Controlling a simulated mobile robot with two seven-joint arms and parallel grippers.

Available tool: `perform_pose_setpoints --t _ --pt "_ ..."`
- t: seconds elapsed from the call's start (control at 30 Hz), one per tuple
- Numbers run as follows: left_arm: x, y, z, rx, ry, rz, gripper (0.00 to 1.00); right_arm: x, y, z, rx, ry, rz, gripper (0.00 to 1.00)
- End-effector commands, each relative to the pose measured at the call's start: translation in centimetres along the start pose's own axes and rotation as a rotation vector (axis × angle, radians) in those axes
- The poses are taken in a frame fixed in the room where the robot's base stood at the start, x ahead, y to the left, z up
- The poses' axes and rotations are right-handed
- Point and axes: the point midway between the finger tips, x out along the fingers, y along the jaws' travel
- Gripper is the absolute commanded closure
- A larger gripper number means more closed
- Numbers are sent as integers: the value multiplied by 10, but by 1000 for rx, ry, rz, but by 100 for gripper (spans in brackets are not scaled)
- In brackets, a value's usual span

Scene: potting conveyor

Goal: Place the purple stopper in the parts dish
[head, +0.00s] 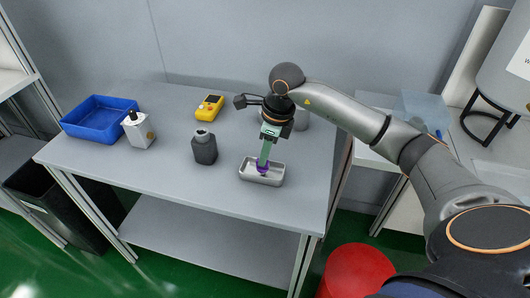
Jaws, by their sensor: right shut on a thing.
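The purple stopper (262,169) is between the fingertips of my right gripper (263,160). My right gripper is shut on it and points down over the parts dish. The parts dish (278,181) is a small grey-white rectangular tray near the front right of the grey table. The stopper shows over the dish's inside, low down; I cannot tell whether it touches the dish floor. My left gripper is not in view.
On the table (165,172) stand a dark grey bottle (204,150), a white container (138,131), a blue bin (98,119) and a yellow device (209,107). A grey cylinder (301,120) stands partly behind my right gripper. A red bucket (357,272) is on the floor at front right.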

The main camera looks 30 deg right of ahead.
Motion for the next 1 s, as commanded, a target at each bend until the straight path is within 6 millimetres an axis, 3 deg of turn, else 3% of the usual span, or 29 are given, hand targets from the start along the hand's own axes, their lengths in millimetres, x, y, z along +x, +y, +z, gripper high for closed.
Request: perform_pose_setpoints --t 0.2,0.23,0.5,0.77,0.87,1.0 --pt "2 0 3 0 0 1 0 4 0 -1 0 0 0 100" --pt "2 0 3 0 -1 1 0 4 0 -1 0 0 0 80" --pt "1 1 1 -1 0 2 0 2 0 0 1 0 1 51" --pt "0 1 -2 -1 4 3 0 1 0 0 1 0 0 51" --pt "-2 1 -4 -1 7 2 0 -6 0 1 0 -1 -1 51" --pt "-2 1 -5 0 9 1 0 -31 -1 1 1 -2 -4 51"
